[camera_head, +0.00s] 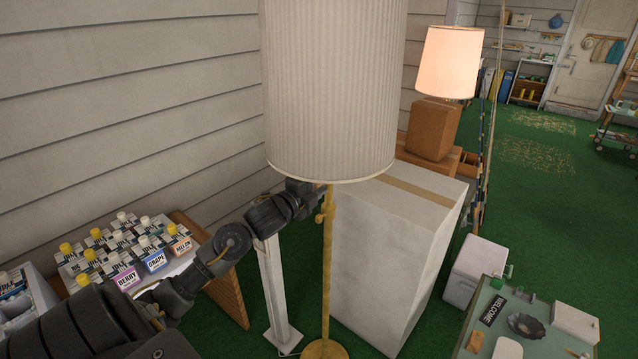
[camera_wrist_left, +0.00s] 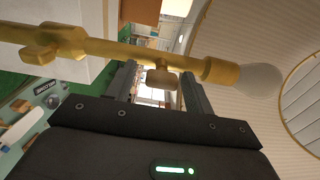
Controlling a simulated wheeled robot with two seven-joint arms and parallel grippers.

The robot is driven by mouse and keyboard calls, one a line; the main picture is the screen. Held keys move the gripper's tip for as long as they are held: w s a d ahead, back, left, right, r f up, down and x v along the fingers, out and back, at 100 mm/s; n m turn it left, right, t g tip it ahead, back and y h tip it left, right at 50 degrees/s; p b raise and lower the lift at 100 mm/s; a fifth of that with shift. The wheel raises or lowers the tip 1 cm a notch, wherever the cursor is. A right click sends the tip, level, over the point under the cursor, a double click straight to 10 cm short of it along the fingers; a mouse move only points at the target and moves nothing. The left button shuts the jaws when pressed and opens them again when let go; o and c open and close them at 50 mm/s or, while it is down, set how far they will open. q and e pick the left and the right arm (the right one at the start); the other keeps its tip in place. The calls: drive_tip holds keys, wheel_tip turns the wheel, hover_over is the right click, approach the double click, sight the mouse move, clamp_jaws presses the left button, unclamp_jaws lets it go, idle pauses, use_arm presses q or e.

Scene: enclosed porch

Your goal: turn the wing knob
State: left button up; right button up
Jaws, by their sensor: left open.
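A floor lamp has a pleated cream shade (camera_head: 332,90) and a brass pole (camera_head: 327,265). In the left wrist view, the small brass wing knob (camera_wrist_left: 161,78) sticks out of the lamp's socket stem below the bulb (camera_wrist_left: 262,80), which looks unlit. My left gripper (camera_wrist_left: 159,84) is open, with one finger on each side of the knob; I cannot tell whether either touches it. In the head view the gripper's tip and this knob are hidden under the shade's lower edge. A larger brass clamp (camera_wrist_left: 52,44) sits farther down the pole; it also shows in the head view (camera_head: 321,215). My right gripper is out of view.
A tall white box (camera_head: 395,260) stands just right of the pole. A lit lamp (camera_head: 450,62) stands on cardboard behind it. Bottles and cartons (camera_head: 125,250) crowd a wooden stand at left. A green table (camera_head: 490,305) is at lower right.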

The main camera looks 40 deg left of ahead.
use_arm(q)
drive_tip(key=shift+s+f, duration=0.1)
drive_tip(key=shift+s, duration=0.2)
drive_tip(key=s+b, duration=0.3)
drive_tip(key=s, duration=0.7)
drive_tip(key=shift+s, duration=0.15)
drive_tip(key=shift+d, duration=0.1)
